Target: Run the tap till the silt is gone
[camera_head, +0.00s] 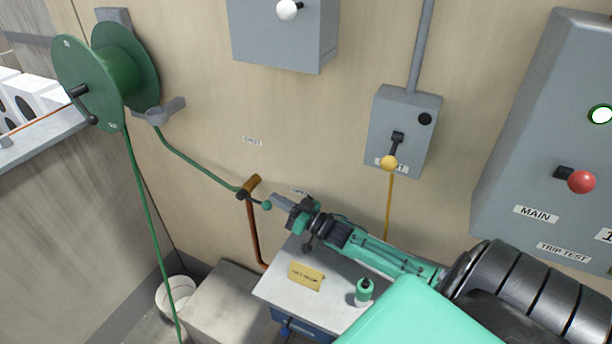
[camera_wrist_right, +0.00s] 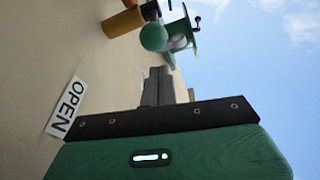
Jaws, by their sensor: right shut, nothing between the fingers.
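The brass tap (camera_head: 250,187) sits on a copper pipe (camera_head: 252,230) against the wall, with a green hose (camera_head: 190,162) running to it. Its lever ends in a green ball knob (camera_head: 266,205), which points right. My right gripper (camera_head: 281,202) is shut and empty, its fingertips just right of the knob. In the right wrist view the knob (camera_wrist_right: 153,37) and tap (camera_wrist_right: 122,22) lie beyond the closed fingertips (camera_wrist_right: 165,75); I cannot tell whether they touch. An OPEN label (camera_wrist_right: 67,107) is on the wall beside the gripper. No water or silt is visible. My left gripper is out of view.
A green hose reel (camera_head: 115,80) hangs at upper left. A white bucket (camera_head: 175,298) stands on the floor. A small table (camera_head: 275,285) holds a yellow card (camera_head: 306,276) and a green bottle (camera_head: 364,291). A grey switch box (camera_head: 405,125) and a MAIN panel (camera_head: 535,160) are right.

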